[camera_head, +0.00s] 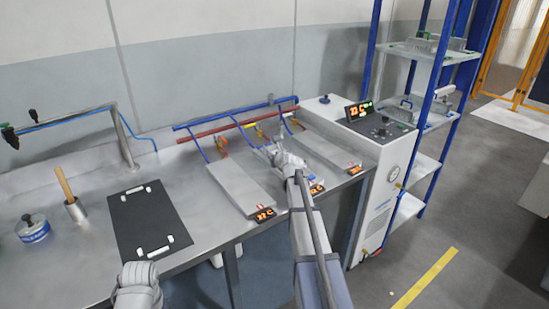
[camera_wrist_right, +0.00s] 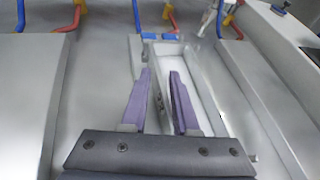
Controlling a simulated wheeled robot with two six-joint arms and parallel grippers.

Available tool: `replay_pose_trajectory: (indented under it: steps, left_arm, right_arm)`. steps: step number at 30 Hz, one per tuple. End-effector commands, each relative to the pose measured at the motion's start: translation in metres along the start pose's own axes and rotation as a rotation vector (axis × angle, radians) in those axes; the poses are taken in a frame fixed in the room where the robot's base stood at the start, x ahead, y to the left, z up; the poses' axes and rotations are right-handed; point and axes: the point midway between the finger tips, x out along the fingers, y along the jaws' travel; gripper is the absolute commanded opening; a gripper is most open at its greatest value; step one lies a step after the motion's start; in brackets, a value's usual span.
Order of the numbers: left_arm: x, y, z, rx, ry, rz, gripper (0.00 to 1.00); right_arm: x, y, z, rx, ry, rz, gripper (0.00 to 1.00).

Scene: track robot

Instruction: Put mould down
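The mould (camera_wrist_right: 190,75) shows in the right wrist view as a narrow metal frame with a pale inside and small blue parts at its far end. It appears to lie on the middle hot plate, and in the head view my arm mostly covers it. My right gripper (camera_wrist_right: 160,73) is over the mould, with its two purple fingers apart. Only a grey part of my left arm shows, at the bottom left.
A left hot plate (camera_head: 238,182) and a right hot plate (camera_head: 325,147) flank the middle one. Red and blue pipes (camera_head: 236,117) run behind. A black mat (camera_head: 147,218), a cup with a wooden handle (camera_head: 75,210) and a tin (camera_head: 33,229) stand left. A blue-framed shelf (camera_head: 424,118) stands right.

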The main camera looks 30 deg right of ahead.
Motion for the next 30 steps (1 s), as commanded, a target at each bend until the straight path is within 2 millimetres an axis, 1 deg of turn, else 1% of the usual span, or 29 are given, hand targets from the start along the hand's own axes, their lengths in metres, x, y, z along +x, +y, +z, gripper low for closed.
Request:
replay_pose_trajectory:
  steps: [1, 6, 14, 17, 20, 23, 26, 30]
  left_arm:
    - [0.0, 0.0, 0.0, 0.0, 0.0, 0.0, 1.0]
    - [0.0, 0.0, 0.0, 0.0, 0.0, 0.0, 1.0]
    - [0.0, 0.0, 0.0, 0.0, 0.0, 0.0, 1.0]
    - [-0.002, 0.0, 0.0, 0.0, 0.0, 0.0, 1.0]
    - [-0.005, -0.001, 0.0, 0.0, 0.0, 0.0, 1.0]
    - [-0.011, -0.001, 0.001, 0.0, 0.0, 0.0, 1.0]
    - [-0.018, -0.002, 0.001, 0.0, 0.0, 0.0, 1.0]
    - [-0.03, -0.003, 0.002, 0.0, 0.0, 0.0, 1.0]
  right_arm:
    - [0.0, 0.0, 0.0, 0.0, 0.0, -0.001, 0.35]
    - [0.0, -0.001, 0.0, 0.0, -0.001, -0.001, 0.54]
    - [0.0, -0.001, 0.0, 0.0, -0.002, -0.002, 0.55]
    - [-0.004, -0.001, 0.001, 0.0, -0.002, -0.002, 0.55]
    - [-0.011, -0.001, 0.001, 0.0, -0.002, -0.002, 0.55]
    - [-0.024, 0.0, 0.002, 0.001, -0.002, -0.002, 0.55]
    - [-0.041, 0.0, 0.002, 0.001, -0.002, -0.002, 0.55]
    - [-0.07, 0.0, 0.003, 0.001, -0.002, -0.002, 0.55]
